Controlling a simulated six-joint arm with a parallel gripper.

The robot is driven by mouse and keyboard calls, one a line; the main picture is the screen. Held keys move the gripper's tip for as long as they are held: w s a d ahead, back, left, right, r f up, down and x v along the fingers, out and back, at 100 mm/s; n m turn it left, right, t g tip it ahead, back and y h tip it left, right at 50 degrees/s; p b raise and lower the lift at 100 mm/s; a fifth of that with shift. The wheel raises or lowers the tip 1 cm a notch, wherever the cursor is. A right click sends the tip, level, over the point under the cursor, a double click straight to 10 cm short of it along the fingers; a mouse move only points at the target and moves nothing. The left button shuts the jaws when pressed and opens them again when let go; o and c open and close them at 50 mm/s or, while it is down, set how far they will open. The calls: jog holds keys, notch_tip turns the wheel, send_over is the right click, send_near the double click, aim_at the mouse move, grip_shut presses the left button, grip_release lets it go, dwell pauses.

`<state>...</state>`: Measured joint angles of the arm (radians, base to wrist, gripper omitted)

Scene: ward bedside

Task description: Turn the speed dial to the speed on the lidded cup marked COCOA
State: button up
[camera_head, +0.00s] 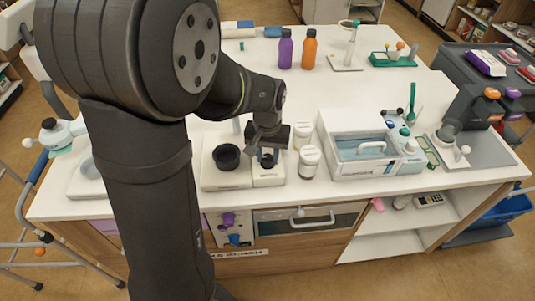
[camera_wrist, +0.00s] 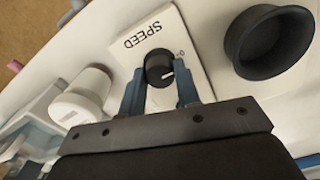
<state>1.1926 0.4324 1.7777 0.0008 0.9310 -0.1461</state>
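The black speed dial (camera_wrist: 158,68) sits on a white panel (camera_wrist: 148,32) printed SPEED, with small scale marks beside it; its white pointer line points right in the wrist view. The fingers of my gripper (camera_wrist: 160,88) stand apart on either side of the dial, close to its sides. I cannot tell whether they touch it. In the head view my gripper (camera_head: 267,150) is low over the device's right part. Two white lidded cups stand right of it, a rear one (camera_head: 303,132) and a front one (camera_head: 309,163). Their print is too small to read, so I cannot tell which is COCOA.
A dark round cup holder (camera_head: 227,157) sits on the same device, left of the dial; it is also in the wrist view (camera_wrist: 268,45). A white lidded box (camera_head: 350,165) stands right of the cups. Purple (camera_head: 285,50) and orange (camera_head: 309,50) bottles stand at the back. The mid-counter is clear.

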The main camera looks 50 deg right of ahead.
jog(key=shift+c, duration=0.5)
jog(key=shift+m, duration=0.3)
jog(key=m, duration=0.5)
jog(key=shift+m, duration=0.3)
jog(key=m, duration=1.2)
jog(key=shift+m, duration=0.3)
jog(key=m, duration=0.4)
jog(key=shift+m, duration=0.4)
